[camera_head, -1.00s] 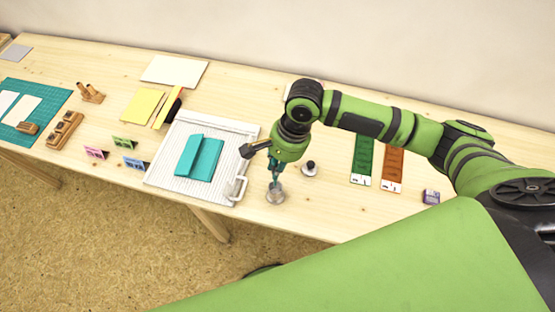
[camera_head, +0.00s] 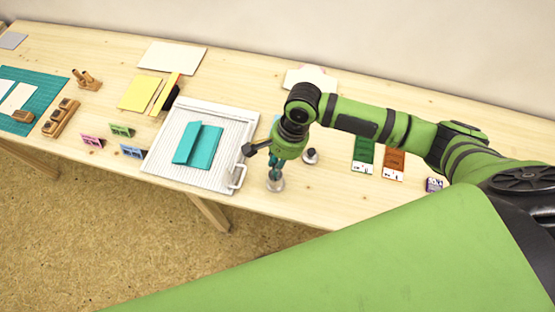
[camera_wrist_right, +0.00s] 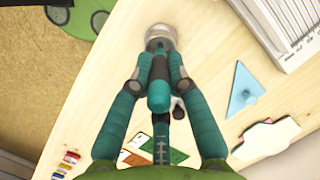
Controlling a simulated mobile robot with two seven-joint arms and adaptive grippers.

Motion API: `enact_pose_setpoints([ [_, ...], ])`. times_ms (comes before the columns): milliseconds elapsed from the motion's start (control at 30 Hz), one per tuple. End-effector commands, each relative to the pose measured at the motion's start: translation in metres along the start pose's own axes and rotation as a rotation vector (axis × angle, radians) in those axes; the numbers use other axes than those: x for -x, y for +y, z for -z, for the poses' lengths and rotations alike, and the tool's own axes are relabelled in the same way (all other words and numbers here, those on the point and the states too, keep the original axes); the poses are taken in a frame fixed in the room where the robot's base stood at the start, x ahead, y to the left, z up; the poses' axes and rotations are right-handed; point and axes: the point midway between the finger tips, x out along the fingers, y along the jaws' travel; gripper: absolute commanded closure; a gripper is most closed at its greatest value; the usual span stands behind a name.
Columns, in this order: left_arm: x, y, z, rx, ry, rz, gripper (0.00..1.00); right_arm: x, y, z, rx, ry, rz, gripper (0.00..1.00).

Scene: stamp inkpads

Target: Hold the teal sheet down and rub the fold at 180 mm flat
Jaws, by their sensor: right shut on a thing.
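The teal sheet (camera_head: 206,151) lies on the white ribbed board (camera_head: 165,177), with a flap (camera_head: 187,142) on its left side partly folded up. A white handle (camera_head: 238,177) sits at the board's front right corner. My right gripper (camera_head: 275,173) is right of the board, pointing down, shut on a round metal piece (camera_head: 275,185) that appears to stand on the table. In the right wrist view, the teal fingers close at this metal piece (camera_wrist_right: 160,36); they hide part of it. My left gripper is not in view.
A dark-knobbed piece (camera_head: 311,156) stands just right of the gripper. Green (camera_head: 363,155) and orange (camera_head: 394,163) strips lie further right. Small coloured clips (camera_head: 120,130) stand left of the board. A blue triangle (camera_wrist_right: 243,90) lies near the board. The front table edge is close.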

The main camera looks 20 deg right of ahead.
Motion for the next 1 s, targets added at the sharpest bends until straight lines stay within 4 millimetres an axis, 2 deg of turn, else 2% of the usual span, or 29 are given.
enact_pose_setpoints([
  [133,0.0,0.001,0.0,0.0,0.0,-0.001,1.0,0.0,0.0,0.0,0.0,0.0,0.0,1.0],
  [167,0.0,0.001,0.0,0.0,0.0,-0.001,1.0,0.0,0.0,0.0,0.0,0.0,0.0,0.75],
  [200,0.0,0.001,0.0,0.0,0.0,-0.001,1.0,0.0,0.0,0.0,0.0,0.0,0.0,0.59],
  [233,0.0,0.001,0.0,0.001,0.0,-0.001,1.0,0.0,0.0,0.0,0.0,0.0,0.0,0.55],
  [533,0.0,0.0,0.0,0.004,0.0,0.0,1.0,0.001,0.0,0.0,-0.001,0.0,0.0,0.55],
  [667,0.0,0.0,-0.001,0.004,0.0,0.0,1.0,0.009,-0.001,0.001,-0.001,0.002,0.002,0.55],
  [767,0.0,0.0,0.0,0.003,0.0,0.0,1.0,0.024,-0.001,0.001,-0.001,0.002,0.003,0.55],
  [1000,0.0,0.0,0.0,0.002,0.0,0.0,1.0,0.076,-0.001,0.001,0.0,0.002,0.005,0.55],
])
